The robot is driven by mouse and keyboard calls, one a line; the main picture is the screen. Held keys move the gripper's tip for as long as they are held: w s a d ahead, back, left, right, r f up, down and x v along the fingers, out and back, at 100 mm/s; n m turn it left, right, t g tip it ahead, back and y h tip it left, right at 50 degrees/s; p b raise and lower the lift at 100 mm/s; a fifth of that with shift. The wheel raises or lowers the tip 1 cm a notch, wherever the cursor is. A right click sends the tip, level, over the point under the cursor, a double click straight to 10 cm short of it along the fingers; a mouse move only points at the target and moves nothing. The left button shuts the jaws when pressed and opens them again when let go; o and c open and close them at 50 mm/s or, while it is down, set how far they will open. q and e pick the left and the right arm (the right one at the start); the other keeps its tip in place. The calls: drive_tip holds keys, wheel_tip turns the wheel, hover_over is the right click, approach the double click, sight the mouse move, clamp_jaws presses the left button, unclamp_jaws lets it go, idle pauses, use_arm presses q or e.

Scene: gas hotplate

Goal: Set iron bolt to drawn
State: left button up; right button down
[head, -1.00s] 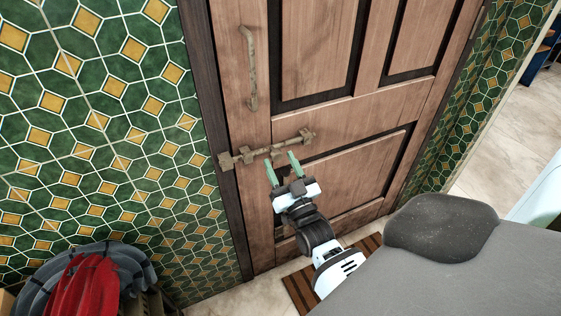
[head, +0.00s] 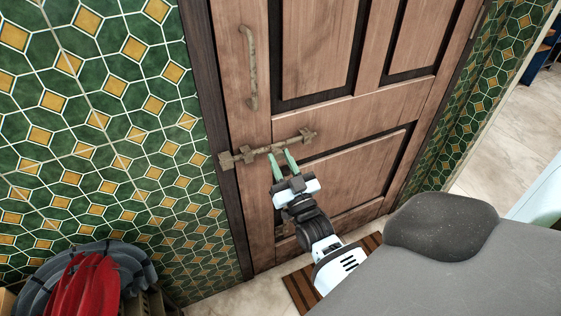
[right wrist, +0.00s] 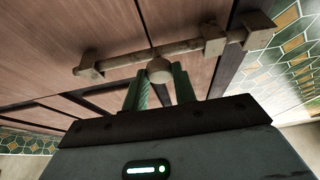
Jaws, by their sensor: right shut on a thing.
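The rusty iron bolt (head: 265,150) lies across the brown wooden door, its rod running through brackets to the keeper (head: 226,160) on the dark frame at the left. In the right wrist view the rod (right wrist: 185,47) also spans several brackets, and its round knob (right wrist: 160,70) sticks out towards me. My right gripper (head: 282,157) has its green fingers at the bolt. In the right wrist view the fingers (right wrist: 160,85) stand on either side of the knob, shut on it. My left gripper is not in view.
A vertical rusty door handle (head: 249,68) is above the bolt. Green and yellow tiled wall (head: 100,130) flanks the door. A red and grey heap (head: 90,280) sits at the lower left. A slatted wooden mat (head: 300,290) lies on the floor below the door.

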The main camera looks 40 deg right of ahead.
drive_tip(key=d, duration=0.2)
drive_tip(key=s+d, duration=0.1)
drive_tip(key=d, duration=0.1)
drive_tip(key=shift+d, duration=0.25)
drive_tip(key=c, duration=1.1)
unclamp_jaws()
drive_tip(key=shift+s+d, duration=0.1)
drive_tip(key=shift+d, duration=0.05)
drive_tip(key=shift+c, duration=0.2)
drive_tip(key=v, duration=0.7)
drive_tip(key=shift+s+a, duration=0.25)
drive_tip(key=shift+s, duration=0.1)
